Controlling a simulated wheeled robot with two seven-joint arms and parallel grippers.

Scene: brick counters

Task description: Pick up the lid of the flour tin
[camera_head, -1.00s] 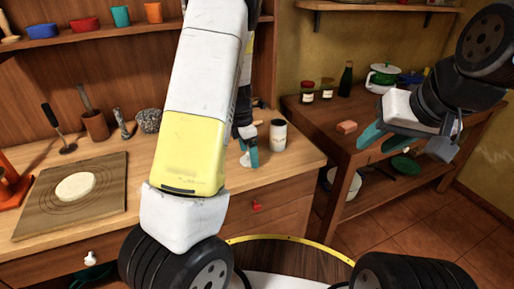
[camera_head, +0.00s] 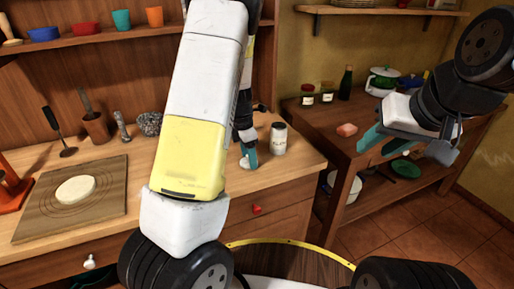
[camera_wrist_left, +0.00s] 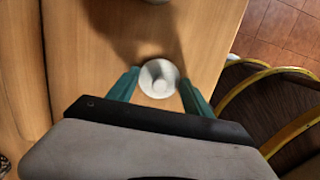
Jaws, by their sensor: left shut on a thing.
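The lid (camera_wrist_left: 159,79), a round pale grey disc with a knob, sits between the two teal fingers of my left gripper (camera_wrist_left: 159,88) in the left wrist view. The fingers are shut on its sides. In the head view my left gripper (camera_head: 249,160) is low over the counter, and my arm and fingers mostly hide the lid. I cannot tell whether the lid touches the counter. A white tin (camera_head: 279,139) stands upright just right of the gripper; its label is too small to read. My right gripper (camera_head: 377,149) is open and empty before the side table.
A board (camera_head: 70,208) with flat dough (camera_head: 75,189) lies left on the counter (camera_head: 290,170). Counter in front of the tin is clear.

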